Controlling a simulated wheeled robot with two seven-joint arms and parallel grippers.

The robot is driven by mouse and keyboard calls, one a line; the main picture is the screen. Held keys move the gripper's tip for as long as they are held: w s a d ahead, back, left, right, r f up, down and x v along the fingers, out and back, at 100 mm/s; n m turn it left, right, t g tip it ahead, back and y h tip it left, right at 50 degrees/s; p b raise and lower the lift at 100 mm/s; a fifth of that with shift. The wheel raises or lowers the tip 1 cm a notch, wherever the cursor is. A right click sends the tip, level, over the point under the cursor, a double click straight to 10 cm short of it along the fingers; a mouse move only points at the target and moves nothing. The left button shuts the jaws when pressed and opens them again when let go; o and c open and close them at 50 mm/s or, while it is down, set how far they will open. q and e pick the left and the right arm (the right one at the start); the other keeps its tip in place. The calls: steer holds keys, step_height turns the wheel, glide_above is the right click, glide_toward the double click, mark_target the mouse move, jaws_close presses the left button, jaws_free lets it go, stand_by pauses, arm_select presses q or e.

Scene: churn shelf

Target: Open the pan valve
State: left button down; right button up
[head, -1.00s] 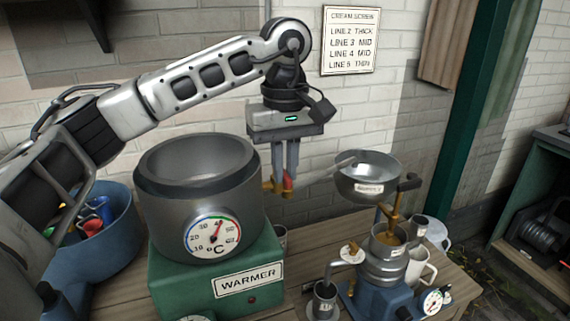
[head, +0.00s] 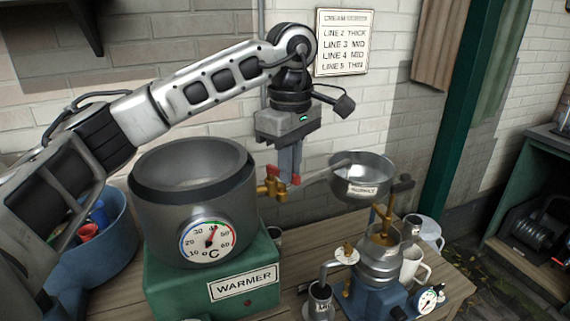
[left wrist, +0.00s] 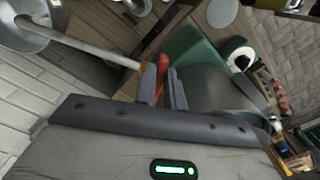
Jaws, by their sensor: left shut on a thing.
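The dark grey warmer pan (head: 193,205) stands on the green warmer box. Its brass pan valve (head: 270,186) sticks out from the pan's right side. My left gripper (head: 289,178) points down beside the valve, its fingers closed around the red lever (head: 296,180). In the left wrist view the red lever (left wrist: 162,70) shows between the two fingertips (left wrist: 163,88). The fingers partly hide the lever. I cannot see any flow from the valve. My right gripper is in neither view.
A blue tub (head: 98,253) is at left.

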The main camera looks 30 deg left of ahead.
arm_select(q)
steer(key=shift+w+a+n+p, duration=0.35)
steer(key=shift+w+n, duration=0.35)
steer(key=shift+n, duration=1.35)
steer(key=shift+w+a+n+p, duration=0.1)
steer(key=shift+w+n+p, duration=0.55)
steer(key=shift+n, duration=1.35)
steer(key=shift+w+a+n+p, duration=0.25)
steer(key=shift+w+n, duration=0.55)
steer(key=shift+n, duration=1.25)
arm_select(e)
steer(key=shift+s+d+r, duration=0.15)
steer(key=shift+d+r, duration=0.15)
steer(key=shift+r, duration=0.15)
arm_select(q)
steer(key=c, duration=1.5)
jaws_free()
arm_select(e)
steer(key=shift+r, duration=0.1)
